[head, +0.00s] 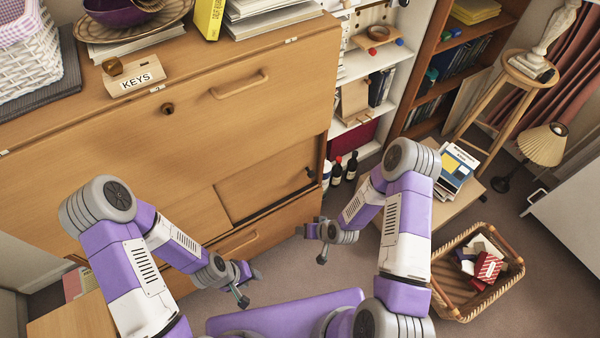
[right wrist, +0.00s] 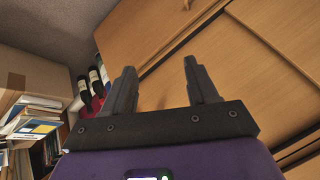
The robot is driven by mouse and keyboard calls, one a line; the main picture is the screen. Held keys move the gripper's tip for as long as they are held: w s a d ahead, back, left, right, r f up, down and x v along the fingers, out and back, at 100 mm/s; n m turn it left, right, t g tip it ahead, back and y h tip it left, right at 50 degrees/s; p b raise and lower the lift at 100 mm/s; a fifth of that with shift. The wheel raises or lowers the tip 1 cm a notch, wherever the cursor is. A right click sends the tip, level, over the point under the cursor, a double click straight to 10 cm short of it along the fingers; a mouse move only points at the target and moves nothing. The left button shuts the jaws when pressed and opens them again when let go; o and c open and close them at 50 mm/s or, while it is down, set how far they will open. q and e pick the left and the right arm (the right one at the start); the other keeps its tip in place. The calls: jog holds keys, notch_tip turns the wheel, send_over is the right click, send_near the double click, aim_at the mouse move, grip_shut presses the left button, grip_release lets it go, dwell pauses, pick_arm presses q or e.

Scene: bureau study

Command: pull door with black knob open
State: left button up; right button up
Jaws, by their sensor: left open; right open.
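The wooden bureau (head: 170,90) fills the left of the head view. Its small lower door (head: 268,182) has a black knob (head: 310,173) near its right edge, and the door looks shut. My right gripper (head: 311,245) is open and empty, below the knob and in front of the bureau, apart from it. In the right wrist view its two fingers (right wrist: 159,68) are spread with bureau panels behind them. A small dark spot at the top edge there may be the knob; I cannot tell. My left gripper (head: 248,287) is open and empty, lower and left, above the floor.
Dark bottles (head: 345,167) stand on the floor just right of the bureau. A low table (head: 430,212) with books (head: 455,170) and a wicker basket (head: 462,312) are on the right. A drawer (head: 255,235) lies under the door.

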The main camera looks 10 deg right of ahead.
jog(key=w+d+f+n+t+b, duration=0.1)
jog(key=w+d+f+t, duration=0.15)
jog(key=w, duration=0.35)
jog(key=w+d+f+n+t+b, duration=0.1)
jog(key=w+d+f+t+b, duration=0.15)
jog(key=w, duration=0.25)
jog(key=n+t+y+b, duration=0.2)
jog(key=n+t, duration=0.1)
jog(key=t, duration=0.3)
send_near(313, 175)
jog(key=x, duration=0.3)
jog(key=shift+t, duration=0.3)
jog(key=b+x, duration=0.1)
jog(key=x, duration=0.3)
jog(key=b+x, duration=0.1)
jog(key=x, duration=0.3)
jog(key=shift+s+a+f+b, duration=0.1)
jog(key=shift+f+b, duration=0.15)
jog(key=shift+b, duration=0.05)
jog(key=shift+c, duration=0.4)
grip_shut()
